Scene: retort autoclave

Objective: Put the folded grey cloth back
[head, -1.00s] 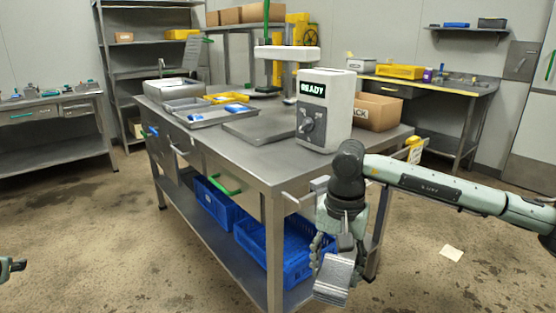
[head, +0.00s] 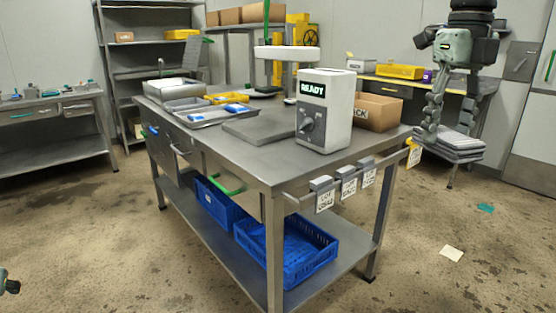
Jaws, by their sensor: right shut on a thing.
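The folded grey cloth (head: 458,150) is a flat layered stack at the right of the head view. It hangs in the air, beyond the right end of the steel table. My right gripper (head: 447,128) points down from above and is shut on the cloth. Its fingers partly cover the left side of the cloth. My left gripper (head: 9,284) shows only as a small dark piece at the lower left edge, and its jaws cannot be made out.
The steel table (head: 268,165) carries a white READY device (head: 325,112), a cardboard box (head: 378,111) and trays. A rail with tags (head: 324,196) runs along its right end. Blue crates (head: 290,255) sit on its lower shelf. A paper scrap (head: 451,253) and teal scrap (head: 485,208) lie on the floor.

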